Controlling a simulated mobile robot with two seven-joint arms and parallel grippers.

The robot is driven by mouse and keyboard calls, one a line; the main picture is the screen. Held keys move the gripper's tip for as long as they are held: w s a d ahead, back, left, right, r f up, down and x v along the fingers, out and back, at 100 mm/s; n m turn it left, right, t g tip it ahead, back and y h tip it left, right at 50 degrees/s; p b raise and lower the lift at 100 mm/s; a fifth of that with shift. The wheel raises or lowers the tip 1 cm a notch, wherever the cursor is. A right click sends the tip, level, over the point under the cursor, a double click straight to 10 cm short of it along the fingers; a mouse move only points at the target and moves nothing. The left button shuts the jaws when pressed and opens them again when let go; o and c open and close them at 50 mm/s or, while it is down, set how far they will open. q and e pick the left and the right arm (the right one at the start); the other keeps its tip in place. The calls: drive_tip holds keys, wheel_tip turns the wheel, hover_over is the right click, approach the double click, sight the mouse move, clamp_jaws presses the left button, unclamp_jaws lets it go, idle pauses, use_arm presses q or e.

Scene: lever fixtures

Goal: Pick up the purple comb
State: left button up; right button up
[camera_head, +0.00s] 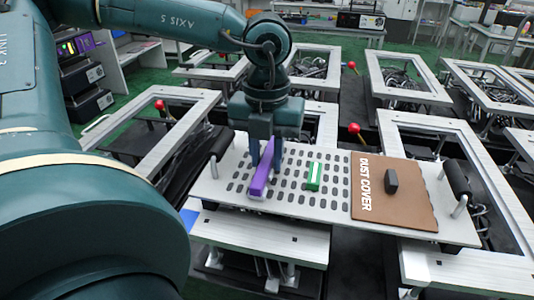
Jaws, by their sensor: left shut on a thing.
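The purple comb (262,172) is a long, narrow purple bar at the left part of the perforated metal plate. My left gripper (265,160) points down over the plate and is shut on the comb, with a finger on each side of it. The comb is tilted, its near lower end close to the plate; I cannot tell whether it touches the plate. My right gripper is not in view.
A green and white block (314,176) stands on the perforated plate (335,187) right of the comb. A brown dust cover (400,205) with a dark knob (391,181) lies at the plate's right. Metal frames and red-knobbed levers (354,129) surround the plate.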

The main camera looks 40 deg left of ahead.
use_arm(q)
drive_tip(key=shift+r+p, duration=0.5)
drive_tip(key=shift+p, duration=0.2)
wheel_tip(320, 180, up, 28)
drive_tip(key=p, duration=0.1)
drive_tip(key=shift+f+p, duration=0.25)
drive_tip(key=shift+p, duration=0.1)
drive_tip(key=o, duration=0.4)
drive_tip(key=shift+c, duration=1.4)
